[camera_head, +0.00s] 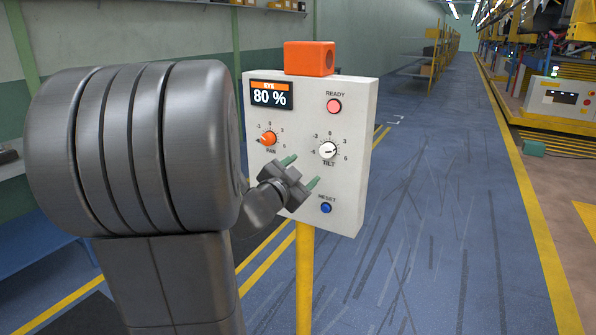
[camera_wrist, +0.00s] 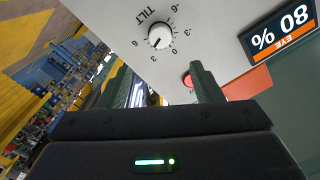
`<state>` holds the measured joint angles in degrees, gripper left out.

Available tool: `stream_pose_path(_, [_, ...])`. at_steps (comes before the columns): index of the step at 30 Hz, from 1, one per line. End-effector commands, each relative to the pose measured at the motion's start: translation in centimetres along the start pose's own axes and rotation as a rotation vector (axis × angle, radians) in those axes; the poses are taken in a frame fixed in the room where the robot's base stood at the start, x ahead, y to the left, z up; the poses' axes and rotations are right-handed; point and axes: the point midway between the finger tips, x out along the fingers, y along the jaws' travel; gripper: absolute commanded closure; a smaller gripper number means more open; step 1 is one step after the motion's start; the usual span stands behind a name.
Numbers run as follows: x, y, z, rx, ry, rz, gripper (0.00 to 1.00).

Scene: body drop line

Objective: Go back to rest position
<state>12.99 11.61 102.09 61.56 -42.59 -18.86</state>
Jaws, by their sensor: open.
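My gripper (camera_head: 301,173) is open and empty in front of the lower middle of a light grey control panel. Its two green fingertips point toward the panel (camera_head: 353,180). In the wrist view my gripper (camera_wrist: 158,88) shows its fingers apart, with the white tilt knob (camera_wrist: 160,36) beyond them. I cannot tell whether a fingertip touches the panel. The tilt knob (camera_head: 327,150) and the orange pan knob (camera_head: 268,138) sit on the panel face. The display (camera_head: 271,95) reads "EYE 80 %". The red ready button (camera_head: 334,106) is at the upper right, the blue reset button (camera_head: 326,208) at the bottom.
An orange box (camera_head: 309,58) sits on top of the panel, and a yellow post (camera_head: 304,275) holds the panel up. Blue floor (camera_head: 430,220) lies open to the right. A line of machinery (camera_head: 560,100) stands at the far right. A blue bench (camera_head: 40,240) is at the left.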

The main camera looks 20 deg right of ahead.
Motion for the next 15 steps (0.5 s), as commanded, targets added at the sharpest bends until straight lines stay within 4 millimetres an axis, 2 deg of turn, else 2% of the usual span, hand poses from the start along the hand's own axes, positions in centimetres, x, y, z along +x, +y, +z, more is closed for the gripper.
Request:
stream_pose_path(7, [1.8,0.0,0.0,0.000,0.001,0.003,0.41])
stream_pose_path(15, [6.8,0.1,-0.1,-0.001,0.001,0.003,0.41])
